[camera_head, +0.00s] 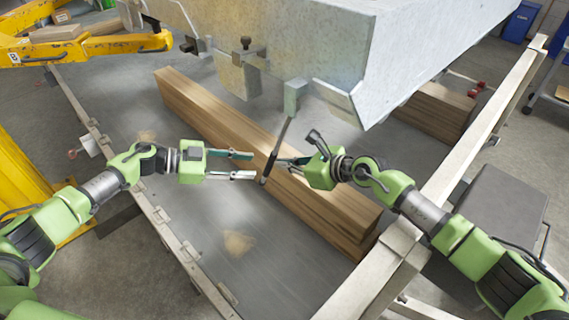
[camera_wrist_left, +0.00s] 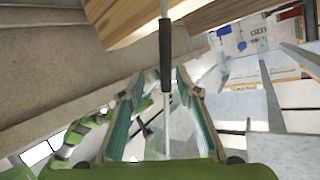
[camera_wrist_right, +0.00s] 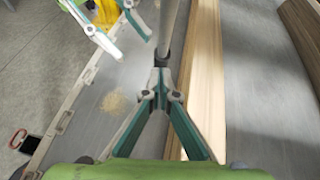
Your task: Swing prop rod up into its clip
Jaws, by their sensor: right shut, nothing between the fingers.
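The prop rod (camera_head: 281,135) is a thin grey bar with a black sleeve (camera_head: 269,164) near its lower end. It hangs at a slant from a grey block (camera_head: 293,96) under the raised metal body. My left gripper (camera_head: 254,165) is open, its tips close to the sleeve. In the left wrist view the rod (camera_wrist_left: 166,98) lines up between the spread fingers; its depth is unclear. My right gripper (camera_head: 281,162) is shut and empty on the rod's other side. In the right wrist view its closed tips (camera_wrist_right: 160,82) appear just below the sleeve (camera_wrist_right: 162,58). I cannot identify the clip.
A long wooden beam (camera_head: 235,130) lies on the trailer bed (camera_head: 190,240) behind the rod. A pale frame rail (camera_head: 450,165) runs along the right.

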